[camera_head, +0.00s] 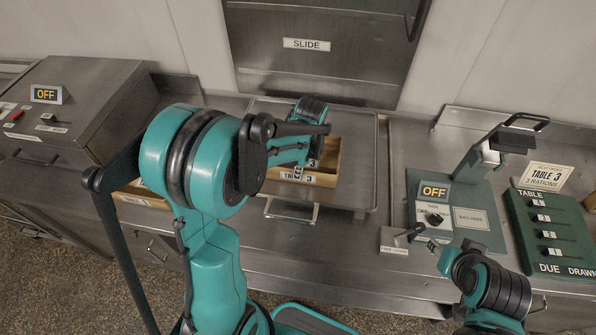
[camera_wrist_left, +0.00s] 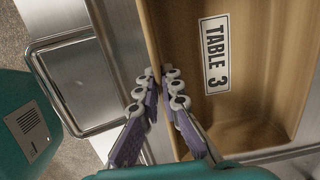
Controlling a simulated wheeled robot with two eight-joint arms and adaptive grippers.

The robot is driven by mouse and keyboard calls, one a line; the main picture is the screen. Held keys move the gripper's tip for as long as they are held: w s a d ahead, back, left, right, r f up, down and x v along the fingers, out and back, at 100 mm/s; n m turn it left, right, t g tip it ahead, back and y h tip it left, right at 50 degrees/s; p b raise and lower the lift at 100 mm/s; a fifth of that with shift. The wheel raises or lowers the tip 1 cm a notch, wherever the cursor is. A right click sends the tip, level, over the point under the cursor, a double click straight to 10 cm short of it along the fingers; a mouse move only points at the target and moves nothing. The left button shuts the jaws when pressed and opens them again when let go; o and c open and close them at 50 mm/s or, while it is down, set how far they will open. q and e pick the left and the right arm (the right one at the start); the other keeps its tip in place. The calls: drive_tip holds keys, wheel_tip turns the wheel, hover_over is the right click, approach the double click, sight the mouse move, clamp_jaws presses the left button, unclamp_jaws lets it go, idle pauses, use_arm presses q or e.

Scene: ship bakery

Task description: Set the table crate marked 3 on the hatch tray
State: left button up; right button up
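The wooden table crate marked 3 (camera_head: 322,180) is within the outline of the metal hatch tray (camera_head: 364,150), in front of the hatch. I cannot tell whether its base touches the tray. In the left wrist view the crate (camera_wrist_left: 262,85) shows its "TABLE 3" label and looks empty where it is visible. My left gripper (camera_wrist_left: 160,82) has one finger on each side of a crate wall and looks closed on it. In the head view the left gripper (camera_head: 300,172) is at the crate's front label.
A steel hatch marked "SLIDE" (camera_head: 320,65) stands behind the tray. Another wooden crate (camera_head: 140,193) is partly hidden behind my left arm. A green panel with an "OFF" sign (camera_head: 434,191) and a "TABLE 3, 3 RATIONS" card (camera_head: 545,176) are at right. A metal box (camera_head: 70,110) is at left.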

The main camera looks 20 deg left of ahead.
use_arm(q)
drive_tip(key=o, duration=0.4)
drive_tip(key=shift+c, duration=0.2)
drive_tip(key=shift+r, duration=0.1)
wheel_tip(320, 180, up, 11)
drive_tip(key=d+p, duration=0.1)
drive_tip(key=p, duration=0.2)
drive_tip(key=s+d+r+n+t, duration=0.1)
drive_tip(key=s+d+n+t, duration=0.1)
drive_tip(key=s+n, duration=0.4)
drive_tip(key=s+d+r+n+t+h, duration=0.1)
drive_tip(key=s+d+r+n+t, duration=0.1)
drive_tip(key=s+n+t, duration=0.3)
drive_tip(key=shift+s+d+r+n, duration=0.3)
drive_tip(key=shift+s+n, duration=0.85)
drive_tip(key=shift+n, duration=0.95)
drive_tip(key=shift+f, duration=0.1)
